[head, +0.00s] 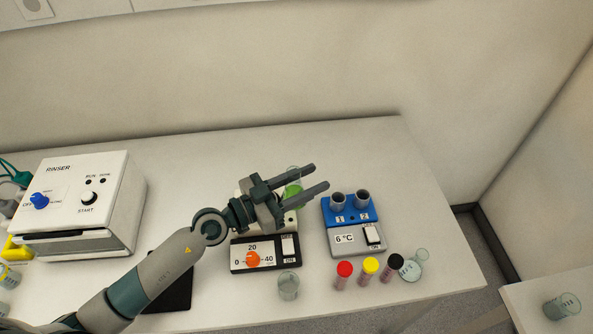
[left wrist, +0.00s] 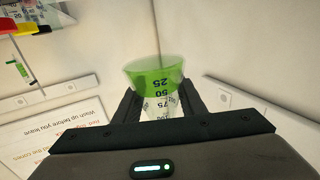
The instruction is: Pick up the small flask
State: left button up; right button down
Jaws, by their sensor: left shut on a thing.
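A small clear flask (head: 293,188) with green liquid and a graduated scale is between the fingers of my left gripper (head: 318,177). The left wrist view shows the flask (left wrist: 156,80) close up, its wide green end beyond the fingers (left wrist: 160,108), which are shut on its narrower, marked part. In the head view the gripper is over the back of a device with an orange dial (head: 265,252). The gripper hides part of the flask and of the device, so I cannot tell whether the flask touches it. My right gripper is not in view.
A blue and grey cooler block (head: 343,240) stands right of the gripper. Red (head: 345,269), yellow (head: 370,266) and black-capped (head: 394,263) vials stand near the front edge, beside clear glassware (head: 412,268). A beaker (head: 288,286) stands in front. The rinser (head: 85,200) is left.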

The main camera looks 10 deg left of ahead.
pick_arm(q)
jog(key=shift+s+d+r, duration=0.3)
jog(key=shift+d, duration=0.3)
jog(key=shift+f, duration=0.1)
dwell(0.3)
